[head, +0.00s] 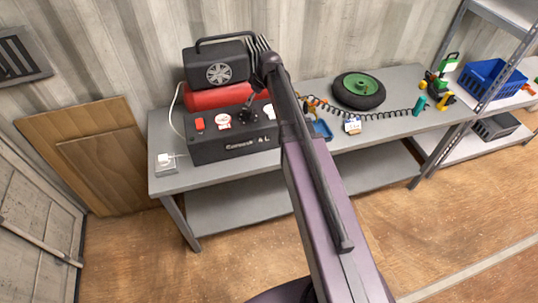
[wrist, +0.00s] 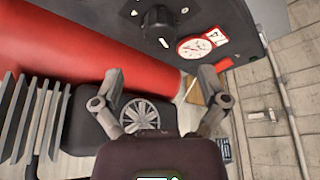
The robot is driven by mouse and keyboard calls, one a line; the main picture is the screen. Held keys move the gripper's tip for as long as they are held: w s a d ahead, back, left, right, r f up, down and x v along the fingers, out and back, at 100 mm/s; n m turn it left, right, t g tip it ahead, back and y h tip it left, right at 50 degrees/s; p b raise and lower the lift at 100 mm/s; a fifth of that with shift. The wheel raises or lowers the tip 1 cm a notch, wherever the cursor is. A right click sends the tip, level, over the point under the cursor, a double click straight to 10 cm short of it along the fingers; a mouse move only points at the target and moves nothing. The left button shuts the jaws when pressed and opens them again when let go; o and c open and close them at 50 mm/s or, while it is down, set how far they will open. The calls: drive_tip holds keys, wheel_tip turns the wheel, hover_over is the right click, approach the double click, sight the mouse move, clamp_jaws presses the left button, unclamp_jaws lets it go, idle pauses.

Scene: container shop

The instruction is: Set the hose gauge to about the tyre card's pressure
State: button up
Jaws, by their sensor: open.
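A black compressor control box (head: 205,150) stands on the bench. Its front panel carries a red switch (head: 199,124), a red-rimmed white gauge (head: 223,121) and another white dial (head: 268,111) partly behind my arm. My gripper (wrist: 160,73) is open and empty over the compressor. In the wrist view a black knob (wrist: 160,20) with a white mark is ahead of the fingertips, apart from them, beside the red-rimmed gauge (wrist: 195,47). Its needle reading is too small to tell. A small white card (head: 352,127) lies before the tyre (head: 359,90); its print is unreadable.
A red tank (head: 215,97) and black motor (head: 216,66) sit behind the panel. A black coiled hose (head: 390,114) runs right towards a teal item (head: 420,105). A shelf with a blue crate (head: 490,80) stands right.

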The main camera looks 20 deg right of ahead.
drive_tip(key=shift+p+v, duration=2.5)
drive_tip(key=shift+v, duration=0.55)
drive_tip(key=s+a+f+m+g+h+b, duration=0.1)
drive_tip(key=s+f+m+b, duration=0.3)
drive_tip(key=s, duration=0.9)
drive_tip(key=s+a+f+m+g+h+b, duration=0.2)
drive_tip(key=s+f+m, duration=0.3)
drive_tip(key=s, duration=0.8)
drive_tip(key=shift+a+b, duration=0.5)
drive_tip(key=shift+b, duration=0.35)
